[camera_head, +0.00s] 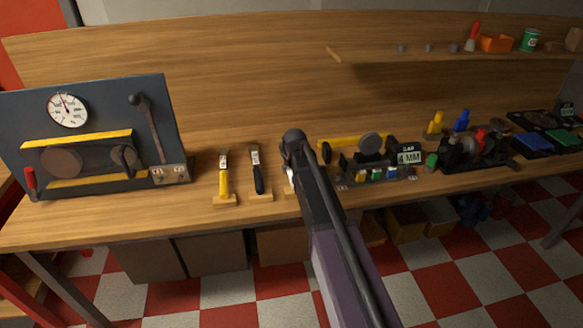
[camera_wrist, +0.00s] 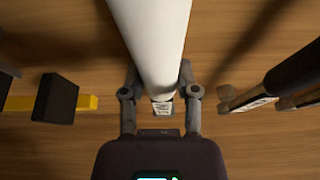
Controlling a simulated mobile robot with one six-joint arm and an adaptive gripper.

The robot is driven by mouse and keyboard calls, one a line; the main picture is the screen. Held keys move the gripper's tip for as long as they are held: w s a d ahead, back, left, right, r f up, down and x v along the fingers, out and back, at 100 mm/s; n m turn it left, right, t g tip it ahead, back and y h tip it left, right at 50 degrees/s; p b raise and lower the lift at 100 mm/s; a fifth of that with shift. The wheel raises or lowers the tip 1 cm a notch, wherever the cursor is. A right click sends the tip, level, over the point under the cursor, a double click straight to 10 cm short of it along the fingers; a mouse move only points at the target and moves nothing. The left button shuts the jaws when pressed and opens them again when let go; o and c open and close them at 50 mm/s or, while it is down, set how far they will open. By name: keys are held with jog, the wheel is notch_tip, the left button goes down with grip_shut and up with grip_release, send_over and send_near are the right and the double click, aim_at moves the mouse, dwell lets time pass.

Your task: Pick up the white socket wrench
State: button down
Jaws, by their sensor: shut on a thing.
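The white socket wrench (camera_wrist: 150,35) fills the top middle of the wrist view, its thick white body running up out of the picture and its small metal end pointing toward my palm. My gripper (camera_wrist: 160,82) has a finger on each side of it and is shut on it. In the head view my own arm covers most of the wrench and the fingers; only a sliver of white (camera_head: 291,177) shows beside the arm. Whether the wrench is clear of its wooden stand cannot be told.
A black-handled tool (camera_head: 257,178) and a yellow-handled tool (camera_head: 223,184) stand just left of my gripper. The black one is close at right in the wrist view (camera_wrist: 296,70). A yellow-barred fixture (camera_head: 345,143) is close on the right. A gauge panel (camera_head: 110,105) stands far left.

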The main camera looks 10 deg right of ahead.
jog(key=shift+r, duration=0.2)
notch_tip(320, 180, up, 10)
jog(key=p, duration=1)
jog(key=shift+f, duration=0.2)
dwell(0.7)
